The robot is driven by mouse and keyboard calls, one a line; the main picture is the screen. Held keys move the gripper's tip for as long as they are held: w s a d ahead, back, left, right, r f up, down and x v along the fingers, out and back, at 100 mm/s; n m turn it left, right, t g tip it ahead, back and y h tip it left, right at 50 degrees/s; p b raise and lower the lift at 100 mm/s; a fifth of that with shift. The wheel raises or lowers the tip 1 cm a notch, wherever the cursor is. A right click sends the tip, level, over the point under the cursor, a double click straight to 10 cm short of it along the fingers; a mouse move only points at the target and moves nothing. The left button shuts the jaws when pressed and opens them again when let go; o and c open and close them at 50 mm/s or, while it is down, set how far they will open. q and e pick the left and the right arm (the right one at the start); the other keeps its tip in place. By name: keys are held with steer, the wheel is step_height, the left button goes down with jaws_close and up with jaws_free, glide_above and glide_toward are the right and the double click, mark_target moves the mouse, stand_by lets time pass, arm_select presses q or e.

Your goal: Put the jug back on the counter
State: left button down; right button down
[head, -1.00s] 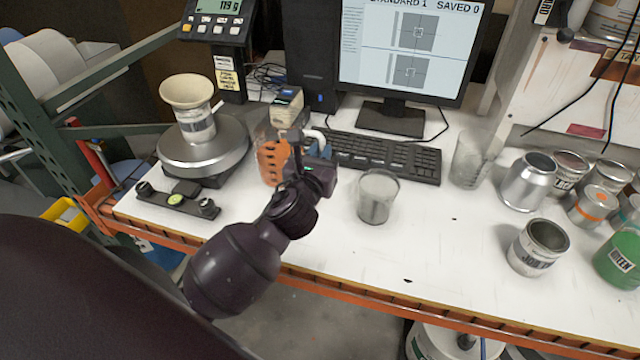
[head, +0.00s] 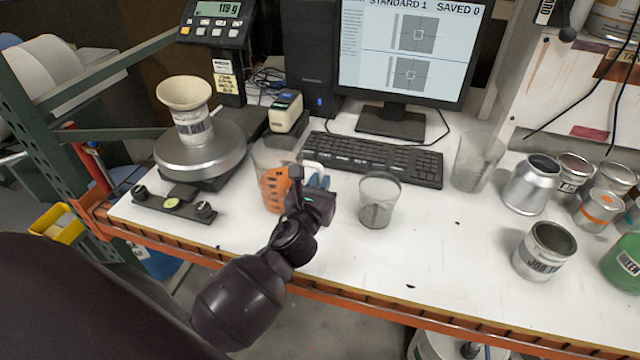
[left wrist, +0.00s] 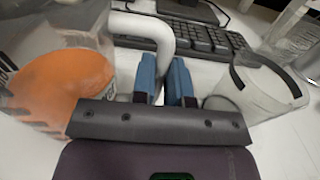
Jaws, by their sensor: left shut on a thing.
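The jug (head: 268,160) is clear, with orange liquid or markings in its lower part and a pale handle. It looks upright at the counter's (head: 345,240) left-middle, near the front; I cannot tell whether its base touches the top. My left gripper (head: 316,181) is on the jug's right side with its blue fingers shut on the handle. In the left wrist view, the jug (left wrist: 60,75) fills the left side and its white handle (left wrist: 150,28) runs down between the blue fingers (left wrist: 166,82). My right gripper is not in view.
A clear cup (head: 379,203) stands close right of my gripper. A scale (head: 200,155) with a cream cup (head: 186,95) is to the left, a small boxy device (head: 286,112) and the keyboard (head: 372,160) behind. Cans (head: 543,252) stand right. The front middle is clear.

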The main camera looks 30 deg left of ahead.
arm_select(q)
steer(key=shift+f, duration=0.1)
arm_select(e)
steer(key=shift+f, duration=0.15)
arm_select(q)
steer(key=c, duration=1.1)
jaws_free()
steer(key=shift+c, duration=0.2)
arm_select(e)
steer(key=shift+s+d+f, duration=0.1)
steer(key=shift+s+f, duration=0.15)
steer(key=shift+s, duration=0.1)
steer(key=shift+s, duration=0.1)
arm_select(q)
steer(key=v, duration=1.1)
steer(key=shift+d+b, duration=0.1)
steer(key=shift+b, duration=0.3)
steer(key=shift+s+d, duration=0.1)
steer(key=shift+s, duration=0.35)
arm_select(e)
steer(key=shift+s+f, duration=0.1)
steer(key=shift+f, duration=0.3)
arm_select(q)
steer(key=shift+s, duration=0.1)
